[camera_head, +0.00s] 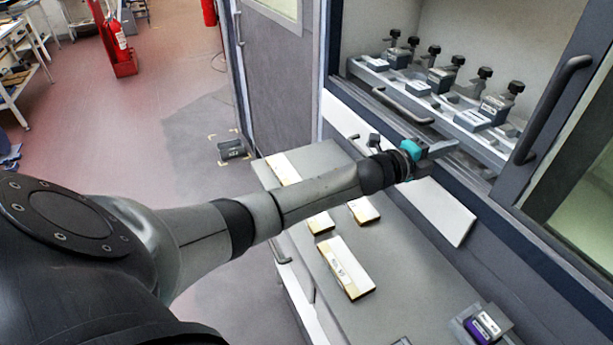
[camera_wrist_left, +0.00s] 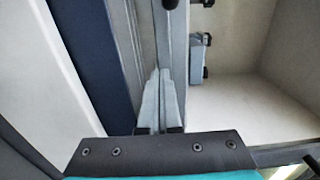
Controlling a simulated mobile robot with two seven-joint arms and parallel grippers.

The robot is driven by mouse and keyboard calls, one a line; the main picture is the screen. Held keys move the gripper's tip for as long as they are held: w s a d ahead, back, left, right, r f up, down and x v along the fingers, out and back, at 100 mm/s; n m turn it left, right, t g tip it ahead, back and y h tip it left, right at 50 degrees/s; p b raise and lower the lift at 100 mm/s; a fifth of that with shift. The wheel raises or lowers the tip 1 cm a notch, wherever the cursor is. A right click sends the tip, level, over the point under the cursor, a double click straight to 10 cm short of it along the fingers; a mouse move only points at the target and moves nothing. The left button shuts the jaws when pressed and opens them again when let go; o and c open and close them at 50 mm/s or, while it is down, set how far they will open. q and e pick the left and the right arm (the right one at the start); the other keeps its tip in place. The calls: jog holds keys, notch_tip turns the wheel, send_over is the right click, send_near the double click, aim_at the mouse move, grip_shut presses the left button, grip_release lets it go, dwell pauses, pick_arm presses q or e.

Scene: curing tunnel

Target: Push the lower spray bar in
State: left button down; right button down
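A grey bar (camera_head: 367,76) carries several blocks with black knobs in the cabinet opening at the upper right; I take it for the spray bar, and I cannot tell whether it is the lower one. My left gripper (camera_head: 447,149) is beside the front edge of the opening, below the bar; contact is unclear. In the left wrist view its two fingers (camera_wrist_left: 159,85) lie together with nothing seen between them. A knobbed block (camera_wrist_left: 197,55) shows ahead of them. My right gripper is not in view.
A grey bench top (camera_head: 400,270) stands below the opening, with pale labelled blocks (camera_head: 345,267) and a purple-fronted device (camera_head: 484,327) on it. A dark vertical handle (camera_head: 552,108) is at the right of the opening. Open floor (camera_head: 180,120) lies to the left.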

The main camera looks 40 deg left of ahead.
pick_arm(q)
jog(key=shift+b+x, duration=0.4)
jog(key=shift+x, duration=0.65)
jog(key=shift+r, duration=0.35)
